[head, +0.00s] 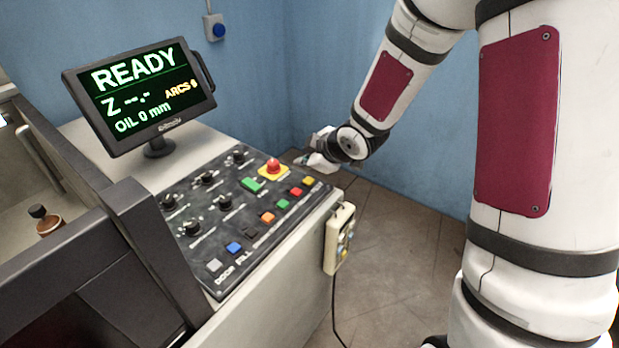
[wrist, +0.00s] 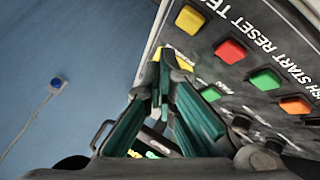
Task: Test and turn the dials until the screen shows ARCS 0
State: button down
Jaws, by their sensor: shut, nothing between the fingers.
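The screen (head: 140,95) shows READY, a Z line of dashes, ARCS 9 in orange and OIL 0 mm; the small ARCS digit looks like 9. Several black dials sit on the dark control panel, among them a far one (head: 238,157), a left one (head: 168,202) and a near one (head: 193,228). A yellow button (wrist: 190,19) by a partly cut-off TEST label shows in the wrist view; it is also at the panel's far right corner (head: 308,181). My gripper (wrist: 166,58) is shut and empty near the panel's far edge. Its fingertips are unclear in the head view.
Red (wrist: 230,50), green (wrist: 265,79) and orange (wrist: 295,104) buttons line the panel edge. A red emergency stop (head: 273,166) rises from the panel. A pendant (head: 339,238) hangs on the cabinet's right side. Blue walls stand behind; floor at right is open.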

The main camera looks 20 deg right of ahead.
notch_tip(320, 180, up, 4)
jog(key=p, duration=0.3)
jog(key=shift+r, duration=0.1)
dwell(0.8)
notch_tip(320, 180, up, 8)
jog(key=m+h, duration=0.3)
send_over(307, 181)
jog(key=s+d, duration=0.3)
jog(key=s, duration=0.2)
jog(key=s+d+r+m+g+h, duration=0.1)
jog(key=s+r+m, duration=0.2)
jog(key=s+r, duration=0.45)
jog(key=s+a+r+m+g, duration=0.1)
jog(key=s+r+m, duration=0.1)
jog(key=s, duration=0.9)
jog(key=s+a+r+m+g+y, duration=0.1)
jog(key=s+m, duration=0.3)
jog(key=s, duration=0.7)
jog(key=shift+a+r+m, duration=0.3)
jog(key=shift+a+r, duration=0.1)
jog(key=shift+a, duration=0.25)
